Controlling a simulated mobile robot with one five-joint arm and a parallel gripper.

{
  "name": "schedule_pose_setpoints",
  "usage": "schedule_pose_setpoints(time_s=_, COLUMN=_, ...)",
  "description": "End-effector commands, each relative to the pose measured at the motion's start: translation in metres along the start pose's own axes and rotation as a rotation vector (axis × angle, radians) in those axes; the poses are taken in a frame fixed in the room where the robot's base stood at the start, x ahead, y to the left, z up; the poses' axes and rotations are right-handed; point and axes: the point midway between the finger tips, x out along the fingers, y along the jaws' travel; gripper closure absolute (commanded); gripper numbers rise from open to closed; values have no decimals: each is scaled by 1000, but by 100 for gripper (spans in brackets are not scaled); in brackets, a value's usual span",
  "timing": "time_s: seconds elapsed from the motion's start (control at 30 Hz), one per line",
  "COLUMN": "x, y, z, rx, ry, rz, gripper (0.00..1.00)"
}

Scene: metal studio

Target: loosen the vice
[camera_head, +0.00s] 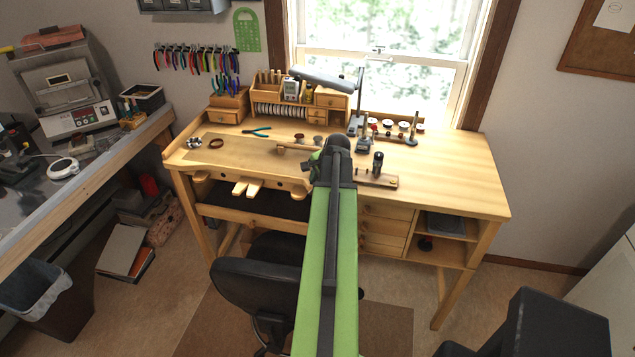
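My green and black arm reaches forward to the front of the wooden workbench (460,178). A dark rounded joint of my arm tops its far end and hides what lies behind it. My gripper (317,165) seems to show only as small dark and green parts left of that joint; its fingers cannot be made out. I cannot clearly pick out a vice. A dark upright tool (378,161) stands by a wooden block with metal fittings (376,181), just right of my arm; whether this is the vice I cannot tell.
Teal-handled pliers (256,132) lie on the bench's left half. A wooden-handled tool (294,147) lies left of my arm end. A lamp (320,79) and small drawers (331,98) stand at the back. A black chair (258,275) stands in front. The bench's right end is clear.

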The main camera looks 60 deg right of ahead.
Motion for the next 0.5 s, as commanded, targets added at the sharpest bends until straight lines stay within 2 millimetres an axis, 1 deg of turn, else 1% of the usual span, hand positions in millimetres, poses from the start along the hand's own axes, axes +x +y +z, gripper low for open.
schedule_pose_setpoints(time_s=0.17, x=-2, y=-5, z=3, rx=-40, ry=64, rz=95, gripper=100)
schedule_pose_setpoints(time_s=0.5, x=4, y=-9, z=7, rx=-144, ry=243, rz=337, gripper=100)
